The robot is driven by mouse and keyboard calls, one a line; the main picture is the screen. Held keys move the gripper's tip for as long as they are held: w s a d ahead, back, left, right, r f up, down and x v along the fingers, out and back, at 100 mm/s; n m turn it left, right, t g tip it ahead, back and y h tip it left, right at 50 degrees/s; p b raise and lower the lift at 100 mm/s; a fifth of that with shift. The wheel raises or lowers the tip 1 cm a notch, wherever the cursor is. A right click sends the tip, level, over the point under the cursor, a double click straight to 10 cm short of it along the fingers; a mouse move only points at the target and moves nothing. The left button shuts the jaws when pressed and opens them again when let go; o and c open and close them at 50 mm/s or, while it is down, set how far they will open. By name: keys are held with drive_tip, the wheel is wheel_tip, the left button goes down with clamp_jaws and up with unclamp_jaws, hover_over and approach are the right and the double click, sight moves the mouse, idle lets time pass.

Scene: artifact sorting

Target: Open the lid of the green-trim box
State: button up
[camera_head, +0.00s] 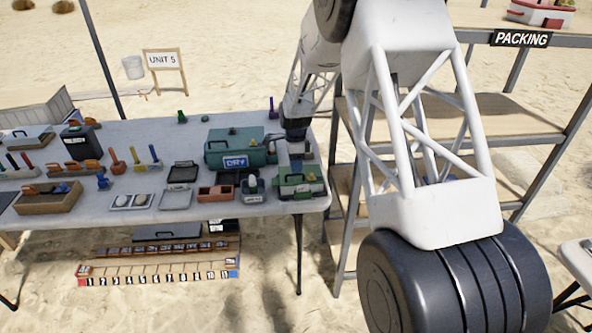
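A small box with green trim (298,188) stands near the right front corner of the long grey table (150,209). A larger teal box labelled DRY (236,161) stands just behind and left of it, with a dark handle on top; its lid looks shut. My gripper (299,158) points down at the right end of the table, just behind the small green-trim box and right of the teal box. At this size I cannot tell whether its fingers touch anything or are open. The lid state of the small box is unclear.
A small dark green container (253,187) stands close left of the green-trim box. Trays, brushes and tools crowd the table's left and middle. A wooden PACKING shelf (500,112) stands to the right. A numbered rack (160,272) lies below the table.

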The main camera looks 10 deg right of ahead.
drive_tip(key=shift+s+f, duration=0.25)
drive_tip(key=shift+f, duration=0.8)
drive_tip(key=c, duration=0.6)
